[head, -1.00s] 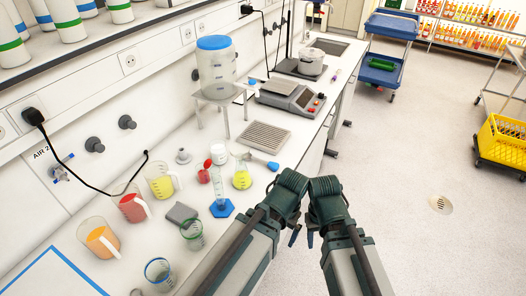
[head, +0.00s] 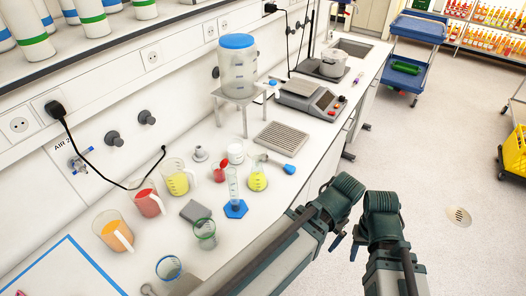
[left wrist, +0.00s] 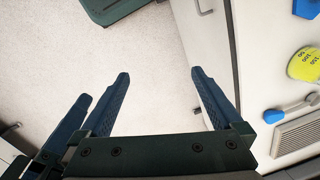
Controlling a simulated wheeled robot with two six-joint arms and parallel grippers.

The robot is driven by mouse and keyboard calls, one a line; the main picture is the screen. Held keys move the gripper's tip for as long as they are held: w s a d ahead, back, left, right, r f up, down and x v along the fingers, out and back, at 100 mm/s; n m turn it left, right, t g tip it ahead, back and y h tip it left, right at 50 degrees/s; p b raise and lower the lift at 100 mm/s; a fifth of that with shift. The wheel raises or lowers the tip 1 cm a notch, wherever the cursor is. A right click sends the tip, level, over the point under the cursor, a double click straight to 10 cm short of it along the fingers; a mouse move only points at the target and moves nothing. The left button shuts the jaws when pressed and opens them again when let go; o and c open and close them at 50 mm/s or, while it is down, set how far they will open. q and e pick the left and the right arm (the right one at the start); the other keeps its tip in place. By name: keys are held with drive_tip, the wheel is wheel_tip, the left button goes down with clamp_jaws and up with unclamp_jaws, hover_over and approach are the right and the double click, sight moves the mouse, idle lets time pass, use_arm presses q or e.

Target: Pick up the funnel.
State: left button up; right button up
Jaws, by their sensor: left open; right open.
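A small pale grey piece with a round base and a short stem (head: 200,153) stands on the white bench behind the beakers; it looks like the funnel, upside down. My left gripper (head: 336,241) hangs beside the bench's front edge, over the floor, well to the right of and nearer than that piece. In the left wrist view my left gripper (left wrist: 160,73) is open with nothing between its fingers. My right gripper (head: 355,249) is close beside the left one, over the floor and empty. The funnel-like piece cannot be made out in the left wrist view.
Beakers of orange (head: 113,230), red (head: 148,200) and yellow liquid (head: 177,180) crowd the bench. A blue-based cylinder (head: 236,209) and yellow flask (head: 257,182) stand nearer the edge. A tall container stand (head: 244,98) and scale (head: 309,101) are behind.

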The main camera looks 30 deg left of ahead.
use_arm(q)
drive_tip(key=w+a+r+m+p, duration=0.2)
drive_tip(key=w+a+r+p, duration=0.3)
drive_tip(key=w+a+r, duration=0.1)
drive_tip(key=m+h+p, duration=0.1)
drive_tip(key=m+p, duration=0.5)
drive_tip(key=p, duration=0.6)
approach(255, 149)
drive_tip(key=shift+s+d, duration=0.1)
drive_tip(key=shift+d, duration=0.1)
drive_tip(key=shift+a, duration=0.3)
wheel_tip(255, 149, down, 9)
drive_tip(key=b, duration=0.8)
drive_tip(key=shift+d+b, duration=0.1)
drive_tip(key=shift+b, duration=0.3)
drive_tip(key=f+b, duration=0.5)
drive_tip(key=shift+d+f, duration=0.15)
drive_tip(key=shift+d, duration=0.15)
